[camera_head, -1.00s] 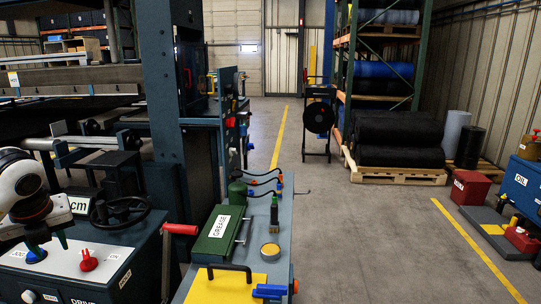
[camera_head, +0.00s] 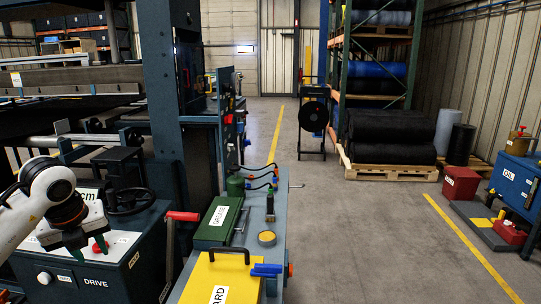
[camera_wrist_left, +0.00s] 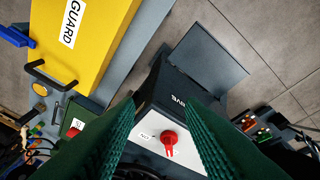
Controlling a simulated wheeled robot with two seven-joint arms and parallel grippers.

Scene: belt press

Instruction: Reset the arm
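My left gripper (camera_head: 88,241) comes in from the left above the drive control box (camera_head: 100,277). Its two green fingers are apart with nothing held between them. A red knob (camera_head: 99,247) on the box's pale top shows beside the fingertips. In the left wrist view the open green fingers (camera_wrist_left: 160,108) flank the view of the red knob (camera_wrist_left: 169,141); whether they touch it I cannot tell. The left part of the box top is hidden behind my arm. My right gripper is in neither view.
A dark handwheel (camera_head: 130,200) stands behind the box. A red-handled lever (camera_head: 181,216) rises at its right. A bench to the right carries a yellow guard (camera_head: 218,278), a green grease case (camera_head: 217,223) and a blue-handled tool (camera_head: 267,270). The floor beyond is open.

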